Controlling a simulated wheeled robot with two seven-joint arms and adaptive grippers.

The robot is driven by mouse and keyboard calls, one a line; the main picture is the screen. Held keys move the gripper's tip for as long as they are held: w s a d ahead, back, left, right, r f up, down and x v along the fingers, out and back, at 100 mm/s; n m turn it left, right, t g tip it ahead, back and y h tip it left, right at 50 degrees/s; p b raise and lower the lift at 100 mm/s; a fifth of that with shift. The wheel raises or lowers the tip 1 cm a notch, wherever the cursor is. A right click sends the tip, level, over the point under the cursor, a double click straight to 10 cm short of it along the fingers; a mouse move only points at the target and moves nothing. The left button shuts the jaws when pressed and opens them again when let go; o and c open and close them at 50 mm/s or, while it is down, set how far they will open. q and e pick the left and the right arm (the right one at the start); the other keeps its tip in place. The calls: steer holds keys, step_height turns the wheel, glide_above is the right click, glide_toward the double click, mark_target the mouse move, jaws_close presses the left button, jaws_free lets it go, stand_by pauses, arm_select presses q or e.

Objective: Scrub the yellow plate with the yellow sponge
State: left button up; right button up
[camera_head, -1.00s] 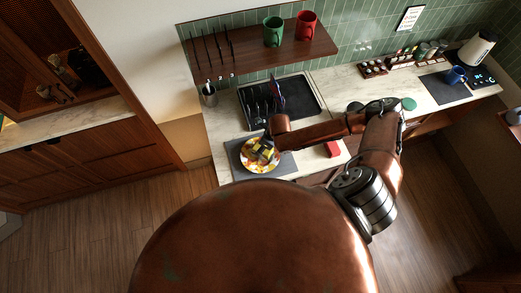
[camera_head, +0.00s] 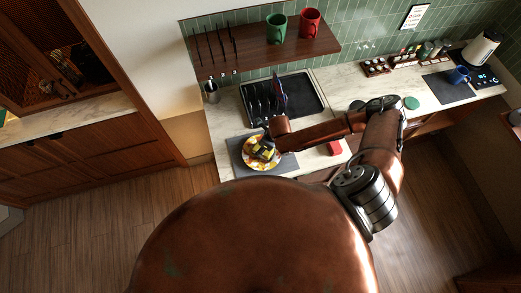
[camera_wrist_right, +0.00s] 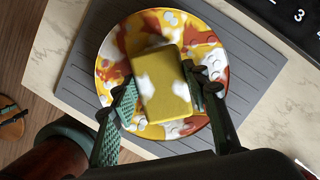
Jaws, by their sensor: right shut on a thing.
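The yellow plate (camera_head: 248,159) lies on a grey mat on the counter. In the right wrist view the plate (camera_wrist_right: 118,45) has reddish-brown stains and white foam patches. My right gripper (camera_head: 268,147) is over the plate. In the wrist view its fingers (camera_wrist_right: 159,82) are on both sides of the yellow sponge (camera_wrist_right: 165,95), shut on it. The sponge is over the middle of the plate and has white foam on it. Whether its underside touches the plate is hidden. My left gripper is not in view.
The grey mat (camera_head: 287,163) is ridged. Behind it stands a dark dish rack (camera_head: 307,95). A red block-like thing (camera_head: 335,148) lies right of the mat. A shelf (camera_head: 245,55) above holds a green mug (camera_head: 277,29) and a red mug (camera_head: 309,22).

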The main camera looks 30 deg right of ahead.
steer(key=shift+w+d, duration=0.45)
steer(key=shift+d, duration=0.35)
steer(key=shift+s+a+r, duration=0.1)
steer(key=shift+s+a, duration=0.45)
steer(key=shift+a, duration=0.4)
steer(key=shift+s+a+r, duration=0.1)
steer(key=shift+s+a, duration=0.45)
steer(key=shift+a, duration=0.35)
steer(key=shift+w+d+f, duration=0.1)
steer(key=shift+w+d, duration=0.45)
steer(key=shift+d, duration=0.35)
steer(key=shift+w+d+f, duration=0.1)
steer(key=shift+w+d, duration=0.45)
steer(key=shift+d, duration=0.35)
steer(key=shift+s+a+r, duration=0.1)
steer(key=shift+s+a, duration=0.45)
steer(key=shift+a, duration=0.35)
steer(key=shift+s+a+r, duration=0.1)
steer(key=shift+s+a, duration=0.45)
steer(key=shift+a, duration=0.3)
steer(key=shift+w+d+f, duration=0.1)
steer(key=shift+w+d, duration=0.5)
steer(key=shift+d, duration=0.3)
steer(key=shift+w+d+f, duration=0.1)
steer(key=shift+w+d, duration=0.45)
steer(key=shift+d, duration=0.35)
steer(key=shift+r, duration=4.3)
